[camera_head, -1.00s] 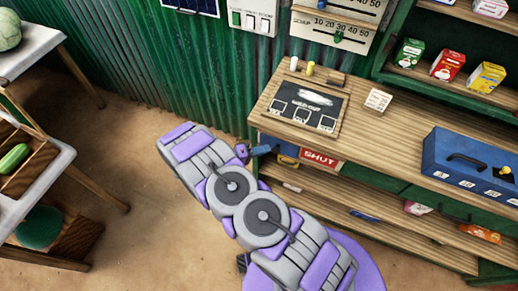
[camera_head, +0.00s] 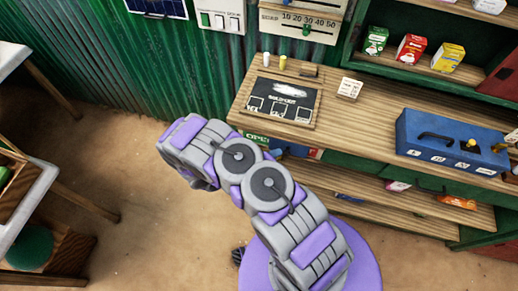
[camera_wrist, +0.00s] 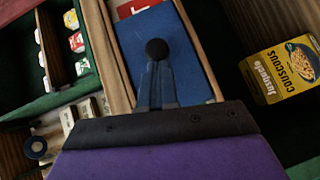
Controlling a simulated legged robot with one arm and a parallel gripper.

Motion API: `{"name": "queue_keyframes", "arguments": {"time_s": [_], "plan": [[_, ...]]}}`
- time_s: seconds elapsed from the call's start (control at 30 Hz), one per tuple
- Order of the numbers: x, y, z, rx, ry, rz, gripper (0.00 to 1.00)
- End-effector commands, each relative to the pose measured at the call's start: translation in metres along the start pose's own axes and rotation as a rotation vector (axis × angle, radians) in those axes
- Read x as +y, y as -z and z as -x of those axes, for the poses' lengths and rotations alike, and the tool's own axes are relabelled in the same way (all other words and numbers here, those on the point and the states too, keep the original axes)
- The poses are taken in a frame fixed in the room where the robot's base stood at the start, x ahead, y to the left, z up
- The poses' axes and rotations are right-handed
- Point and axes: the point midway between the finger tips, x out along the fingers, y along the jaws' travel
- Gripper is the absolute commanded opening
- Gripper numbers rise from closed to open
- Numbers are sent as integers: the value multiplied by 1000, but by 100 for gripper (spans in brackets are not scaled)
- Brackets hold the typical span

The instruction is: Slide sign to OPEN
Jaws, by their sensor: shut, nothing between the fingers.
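The sign is on the counter's front.
A yellow couscous box (camera_wrist: 283,73) lies right of the sign in the wrist view. A side table (camera_head: 40,190) stands at far left, with open floor between.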

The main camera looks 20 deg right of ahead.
Motion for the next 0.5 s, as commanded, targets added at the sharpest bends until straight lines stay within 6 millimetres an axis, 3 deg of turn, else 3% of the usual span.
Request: {"name": "queue_keyframes", "arguments": {"time_s": [0.2,0.5], "plan": [[6,-22,-22,1,-2,1,0],[9,-32,-31,1,0,0,0]]}}
